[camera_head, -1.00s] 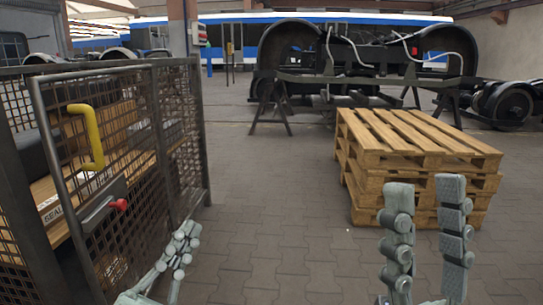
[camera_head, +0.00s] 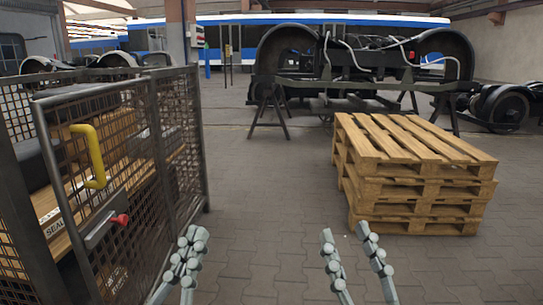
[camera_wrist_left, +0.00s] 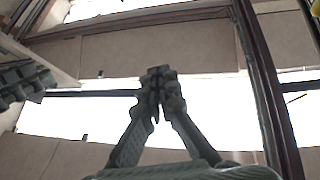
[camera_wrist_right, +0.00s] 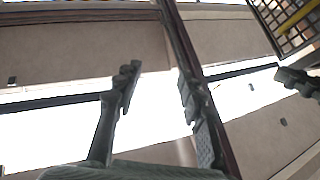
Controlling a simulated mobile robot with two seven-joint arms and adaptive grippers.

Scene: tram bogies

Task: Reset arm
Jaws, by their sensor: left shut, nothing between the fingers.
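My left gripper (camera_head: 190,238) points up at the bottom of the head view, in front of the mesh cage. Its fingers are together with nothing between them, as the left wrist view (camera_wrist_left: 160,85) also shows. My right gripper (camera_head: 345,240) is to its right, in front of the pallets. Its fingers stand apart and the gap is empty, also in the right wrist view (camera_wrist_right: 158,80). The two grippers are apart and touch nothing visible.
A mesh cage (camera_head: 180,150) with a yellow handle (camera_head: 92,155) and red knob (camera_head: 120,220) stands close on the left. Stacked wooden pallets (camera_head: 415,190) stand on the right. A bogie (camera_head: 360,75) rests on trestles behind. The paved floor (camera_head: 270,180) between is clear.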

